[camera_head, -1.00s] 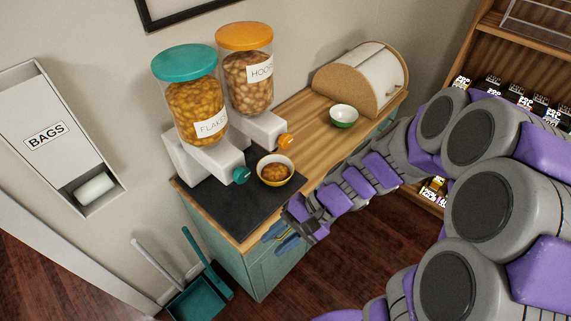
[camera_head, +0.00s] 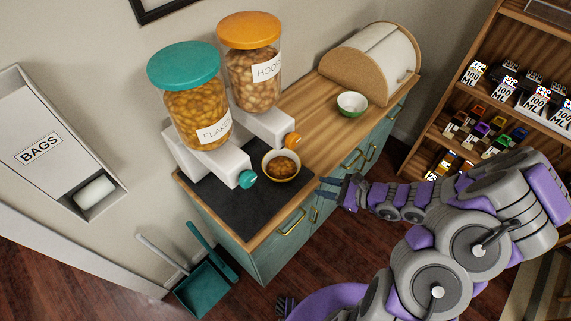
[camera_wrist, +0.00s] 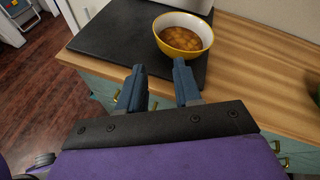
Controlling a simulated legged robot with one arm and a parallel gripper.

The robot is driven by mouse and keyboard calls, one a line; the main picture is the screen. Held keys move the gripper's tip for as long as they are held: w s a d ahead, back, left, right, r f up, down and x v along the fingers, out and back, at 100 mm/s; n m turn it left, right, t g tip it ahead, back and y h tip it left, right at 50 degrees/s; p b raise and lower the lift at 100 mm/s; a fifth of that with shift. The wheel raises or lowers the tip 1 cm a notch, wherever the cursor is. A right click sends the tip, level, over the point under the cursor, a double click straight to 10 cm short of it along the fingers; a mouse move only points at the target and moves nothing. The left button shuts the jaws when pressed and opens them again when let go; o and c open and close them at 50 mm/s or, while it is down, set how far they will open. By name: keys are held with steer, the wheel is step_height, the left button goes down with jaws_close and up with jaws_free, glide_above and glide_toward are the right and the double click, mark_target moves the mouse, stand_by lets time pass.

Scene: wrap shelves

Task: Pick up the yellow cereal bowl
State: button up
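The yellow cereal bowl (camera_head: 281,165) stands upright on the black mat in front of the two dispensers and holds brown cereal. In the head view my gripper (camera_head: 326,188) is at the counter's front edge, to the right of the bowl.
The flakes dispenser (camera_head: 197,115) and hoops dispenser (camera_head: 250,80) stand behind the bowl. A green and white bowl (camera_head: 352,103) and a bread box (camera_head: 366,70) are farther along the wooden counter (camera_head: 312,125). A black mat (camera_head: 228,210) covers its near end. Shelves stand at right.

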steer(key=b, duration=0.2)
glide_toward(277, 179)
steer(key=x, duration=0.4)
steer(key=shift+w+a+f, duration=0.1)
steer(key=shift+w, duration=0.3)
steer(key=shift+s+b+x, duration=0.1)
steer(key=shift+b+x, duration=0.1)
steer(key=shift+x, duration=1.15)
steer(key=shift+s+b+x, duration=0.15)
steer(key=shift+b+x, duration=0.05)
steer(key=shift+x, duration=1.15)
steer(key=shift+a, duration=0.15)
steer(key=shift+c, duration=0.3)
jaws_close()
